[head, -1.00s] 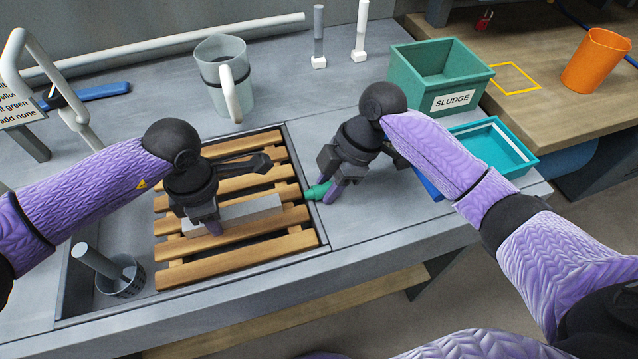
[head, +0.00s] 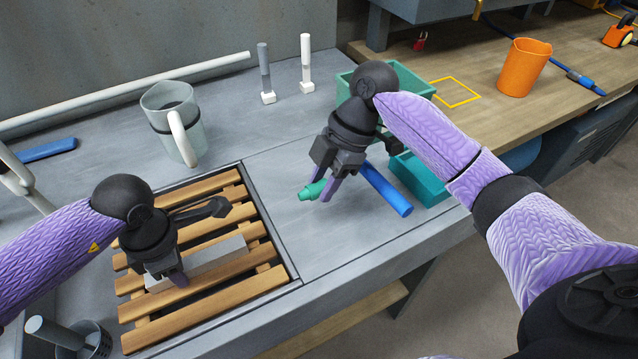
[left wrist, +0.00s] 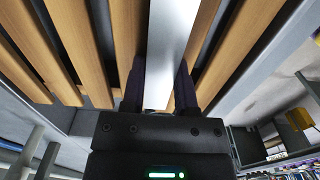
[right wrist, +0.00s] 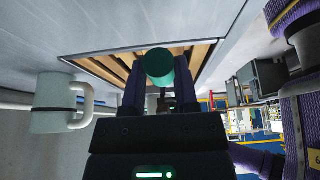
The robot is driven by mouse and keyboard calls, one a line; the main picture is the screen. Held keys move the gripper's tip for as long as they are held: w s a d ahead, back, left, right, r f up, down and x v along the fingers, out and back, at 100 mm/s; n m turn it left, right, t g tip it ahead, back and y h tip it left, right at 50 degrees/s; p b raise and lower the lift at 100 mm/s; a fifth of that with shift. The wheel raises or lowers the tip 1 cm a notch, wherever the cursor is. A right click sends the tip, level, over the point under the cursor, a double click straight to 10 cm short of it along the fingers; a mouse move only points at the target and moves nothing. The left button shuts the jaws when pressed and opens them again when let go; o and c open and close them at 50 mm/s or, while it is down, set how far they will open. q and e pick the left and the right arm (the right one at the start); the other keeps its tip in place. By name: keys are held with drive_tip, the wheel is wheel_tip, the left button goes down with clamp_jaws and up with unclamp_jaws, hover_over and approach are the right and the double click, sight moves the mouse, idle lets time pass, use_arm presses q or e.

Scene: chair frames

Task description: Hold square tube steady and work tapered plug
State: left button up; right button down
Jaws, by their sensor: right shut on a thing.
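The square tube (head: 205,268) is a light grey bar lying on the wooden slatted rack. My left gripper (head: 178,278) is over it from above, its fingers on both sides of the tube, which also shows between them in the left wrist view (left wrist: 170,45). The tapered plug (head: 311,191) is green and is held between the fingers of my right gripper (head: 328,188). The plug is apart from the tube, to the right of the rack above the grey bench. In the right wrist view the plug's round end (right wrist: 158,65) faces the camera.
A jug (head: 172,118) with a white handle stands behind the rack (head: 240,290). A blue rod (head: 388,190) lies right of my right gripper, near teal bins (head: 415,178). Two small upright posts stand behind. A dark cup (head: 95,345) is at front left.

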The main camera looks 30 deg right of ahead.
use_arm(q)
drive_tip(key=o, duration=0.5)
drive_tip(key=shift+c, duration=0.2)
wheel_tip(320, 180, up, 12)
